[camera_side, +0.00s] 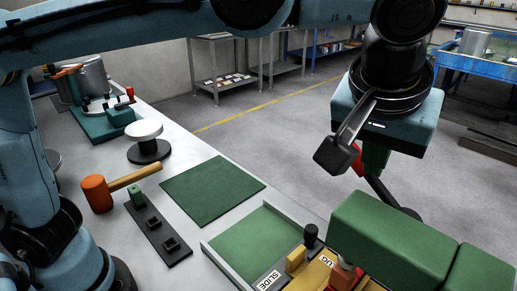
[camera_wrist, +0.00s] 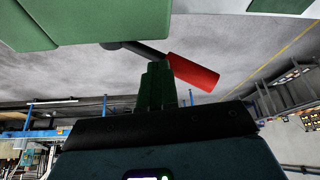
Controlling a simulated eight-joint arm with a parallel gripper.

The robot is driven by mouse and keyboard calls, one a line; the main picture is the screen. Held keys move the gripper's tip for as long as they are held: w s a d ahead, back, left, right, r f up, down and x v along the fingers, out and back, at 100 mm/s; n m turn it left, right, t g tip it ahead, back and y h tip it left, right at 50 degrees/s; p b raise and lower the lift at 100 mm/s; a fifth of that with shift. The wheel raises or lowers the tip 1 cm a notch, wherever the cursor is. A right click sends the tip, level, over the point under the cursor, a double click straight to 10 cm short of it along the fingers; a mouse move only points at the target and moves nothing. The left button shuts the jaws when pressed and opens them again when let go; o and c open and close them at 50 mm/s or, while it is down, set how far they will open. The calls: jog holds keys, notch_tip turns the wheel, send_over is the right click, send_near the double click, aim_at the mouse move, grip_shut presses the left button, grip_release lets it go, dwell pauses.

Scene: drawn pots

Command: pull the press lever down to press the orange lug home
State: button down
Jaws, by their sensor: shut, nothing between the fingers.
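The press lever is a black rod (camera_side: 378,190) with a red grip (camera_side: 357,164), rising from behind the green press body (camera_side: 390,238) in the side view. In the wrist view the red grip (camera_wrist: 195,73) slants down to the right, and the rod (camera_wrist: 147,51) runs to its left. My gripper (camera_side: 374,163) is shut and empty, its green fingers beside the lever near the inner end of the grip. In the wrist view the fingertips (camera_wrist: 157,68) overlap the lever; I cannot tell if they touch. The orange lug (camera_side: 344,277) sits below the press body, partly hidden.
A yellow fixture (camera_side: 312,275) with SLIDE and LUG labels and a black knob (camera_side: 311,235) stands by a green-floored tray (camera_side: 207,246). A green mat (camera_side: 212,189), an orange mallet (camera_side: 97,193) and a white-topped stand (camera_side: 145,131) lie farther left. Open air surrounds the lever's left side.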

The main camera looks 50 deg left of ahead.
jog(key=shift+s, duration=0.1)
jog(key=shift+s+d+r, duration=0.15)
jog(key=shift+s+r, duration=0.1)
jog(key=shift+s, duration=0.45)
jog(key=shift+s+d+r, duration=0.15)
jog(key=shift+s+r, duration=0.1)
jog(key=shift+s, duration=0.45)
jog(key=v, duration=1.2)
jog(key=shift+w, duration=0.1)
